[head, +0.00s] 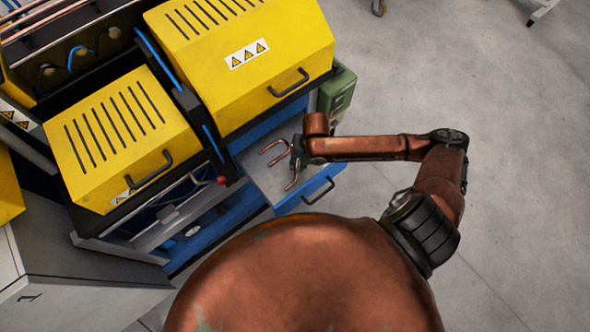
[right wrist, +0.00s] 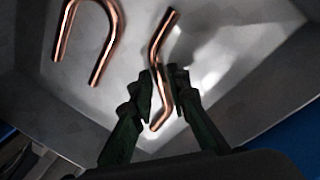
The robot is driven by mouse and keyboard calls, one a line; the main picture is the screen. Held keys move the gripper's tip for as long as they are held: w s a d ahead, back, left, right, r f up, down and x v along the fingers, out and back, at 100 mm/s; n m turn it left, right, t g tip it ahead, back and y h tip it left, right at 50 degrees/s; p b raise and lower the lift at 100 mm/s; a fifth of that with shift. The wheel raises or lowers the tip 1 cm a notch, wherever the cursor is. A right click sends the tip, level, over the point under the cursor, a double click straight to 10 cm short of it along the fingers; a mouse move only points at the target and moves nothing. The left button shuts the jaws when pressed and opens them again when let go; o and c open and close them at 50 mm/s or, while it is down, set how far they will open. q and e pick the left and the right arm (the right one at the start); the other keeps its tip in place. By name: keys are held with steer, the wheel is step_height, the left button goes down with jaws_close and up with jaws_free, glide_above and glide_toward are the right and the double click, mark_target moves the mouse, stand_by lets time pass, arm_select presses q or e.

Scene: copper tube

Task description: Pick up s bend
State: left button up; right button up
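The s bend (right wrist: 157,60) is a thin copper tube with two bends, lying in a grey drawer (right wrist: 215,130). In the right wrist view it runs between the two dark fingers of my right gripper (right wrist: 162,74), and its lower end shows between them. The fingers are partly open on either side of it, with a narrow gap at the right one; contact is hard to tell. In the head view my right gripper (head: 296,152) is over the drawer, and a copper end (head: 292,182) shows below it. My left gripper is not in view.
A U-shaped copper tube (right wrist: 83,15) lies left of the s bend in the same drawer. The drawer's walls slope up around it, and its blue front has a handle (head: 318,190). Yellow machine covers (head: 240,60) stand behind and left. Open floor lies right.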

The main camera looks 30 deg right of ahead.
steer(key=shift+c, duration=0.4)
jaws_close()
